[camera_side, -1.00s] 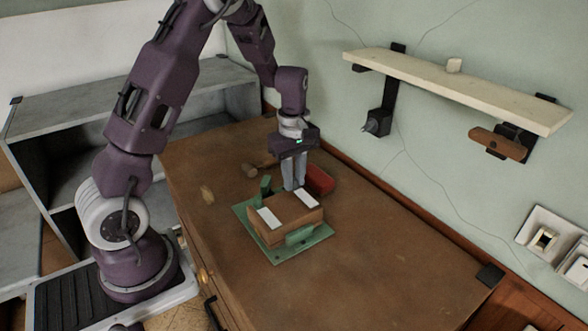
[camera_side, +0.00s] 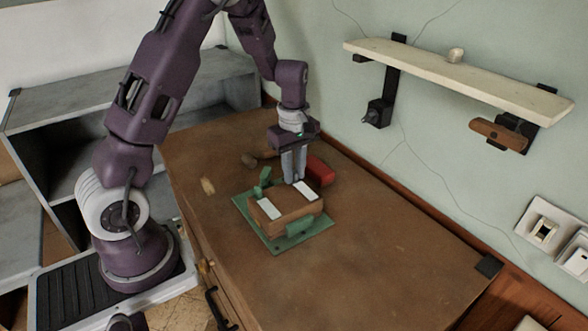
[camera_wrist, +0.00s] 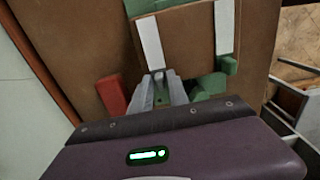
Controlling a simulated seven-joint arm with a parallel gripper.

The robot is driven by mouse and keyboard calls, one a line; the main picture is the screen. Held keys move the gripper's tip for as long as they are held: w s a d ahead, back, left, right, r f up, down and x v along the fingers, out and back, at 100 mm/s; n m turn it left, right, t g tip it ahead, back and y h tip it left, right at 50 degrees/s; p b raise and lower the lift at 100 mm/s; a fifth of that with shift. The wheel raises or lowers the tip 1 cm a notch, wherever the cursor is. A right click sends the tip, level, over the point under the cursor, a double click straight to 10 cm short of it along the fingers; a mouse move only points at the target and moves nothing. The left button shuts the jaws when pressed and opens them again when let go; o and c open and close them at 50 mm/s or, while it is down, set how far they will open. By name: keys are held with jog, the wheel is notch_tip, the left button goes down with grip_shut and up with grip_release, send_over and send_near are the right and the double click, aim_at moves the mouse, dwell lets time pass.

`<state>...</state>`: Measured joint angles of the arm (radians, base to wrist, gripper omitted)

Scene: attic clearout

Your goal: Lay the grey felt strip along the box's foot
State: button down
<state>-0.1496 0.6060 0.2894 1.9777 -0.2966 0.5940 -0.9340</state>
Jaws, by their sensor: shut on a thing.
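The brown box (camera_side: 288,207) with two white strips across its top lies on a green base plate (camera_side: 322,222). In the wrist view the box (camera_wrist: 188,40) fills the upper middle. My gripper (camera_side: 294,180) points down at the box's far edge. In the wrist view my gripper (camera_wrist: 161,77) has its grey fingers close together at the box's near edge, beside the end of one white strip. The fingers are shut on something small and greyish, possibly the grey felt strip. I cannot make out its shape or whether it touches the box.
A red block (camera_side: 320,170) lies close to the fingers, and also shows in the wrist view (camera_wrist: 112,97). Green upright pieces (camera_side: 264,178) stand at the box's sides. A wooden-handled tool (camera_side: 258,158) lies behind. The brown top's right side (camera_side: 400,240) is clear.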

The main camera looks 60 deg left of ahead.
jog(key=shift+f, duration=0.15)
jog(key=c, duration=1.2)
grip_release()
